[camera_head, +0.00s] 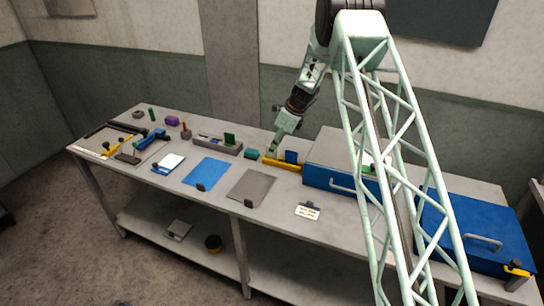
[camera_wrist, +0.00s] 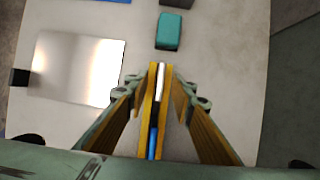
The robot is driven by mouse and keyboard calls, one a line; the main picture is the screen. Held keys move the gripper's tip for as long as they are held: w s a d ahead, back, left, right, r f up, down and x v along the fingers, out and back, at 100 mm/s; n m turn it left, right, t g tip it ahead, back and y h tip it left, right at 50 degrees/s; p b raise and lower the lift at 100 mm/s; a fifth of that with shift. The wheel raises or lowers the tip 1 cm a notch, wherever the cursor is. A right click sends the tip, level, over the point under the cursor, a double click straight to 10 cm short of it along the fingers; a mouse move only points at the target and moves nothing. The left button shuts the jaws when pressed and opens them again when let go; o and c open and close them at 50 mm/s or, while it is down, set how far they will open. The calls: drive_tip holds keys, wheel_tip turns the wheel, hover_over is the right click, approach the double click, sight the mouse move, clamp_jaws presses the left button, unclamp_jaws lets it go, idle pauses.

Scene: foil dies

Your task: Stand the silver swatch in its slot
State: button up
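The yellow slotted rack (camera_head: 283,163) stands near the back of the table; in the wrist view its two thin walls (camera_wrist: 149,110) run down the middle. A pale silver swatch (camera_wrist: 161,85) shows edge-on between those walls, toward the far end, and looks upright. How deep it sits cannot be told. A blue swatch (camera_head: 291,156) stands in the same rack, and its edge shows in the wrist view (camera_wrist: 153,143). My gripper (camera_wrist: 158,88) is low over the rack's left end, fingers apart on either side of it. The silver swatch is hard to make out in the head view.
A teal block (camera_wrist: 169,31) lies just beyond the rack's end. A shiny grey sheet (camera_wrist: 80,68) with a dark clip lies in front, beside a blue sheet (camera_head: 208,173).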

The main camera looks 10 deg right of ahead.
drive_tip(key=shift+x, duration=1.15)
drive_tip(key=shift+c, duration=0.7)
clamp_jaws()
